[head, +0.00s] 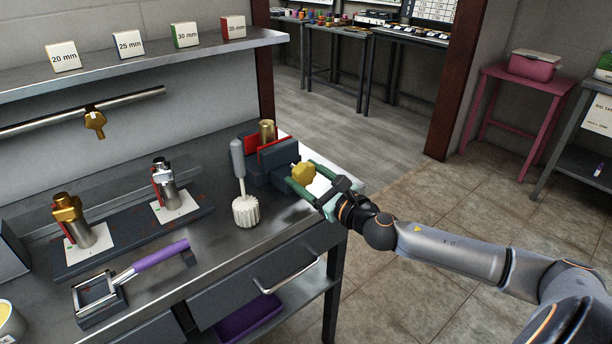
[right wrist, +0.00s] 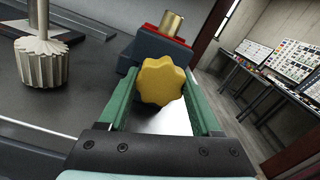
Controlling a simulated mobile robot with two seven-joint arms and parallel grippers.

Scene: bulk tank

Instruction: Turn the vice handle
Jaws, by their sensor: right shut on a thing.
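The vice (head: 284,157) is a dark block with red jaw faces, standing at the right end of the metal workbench. A brass cylinder (head: 267,131) stands upright between its jaws. The vice handle (head: 303,173) is a yellow lobed knob on the near right side of the vice. My right gripper (head: 300,175) is shut on the knob, with one green finger on each side. In the right wrist view the knob (right wrist: 161,82) sits between the fingertips, with the vice (right wrist: 152,47) right behind it. My left gripper is not in view.
A fluted white tool with a grey handle (head: 246,210) stands left of the vice. Two valve-like fittings (head: 84,234) (head: 167,186) stand on white cards further left. A purple-handled tool (head: 158,255) lies in front. A shelf (head: 150,68) with size cards runs above the bench.

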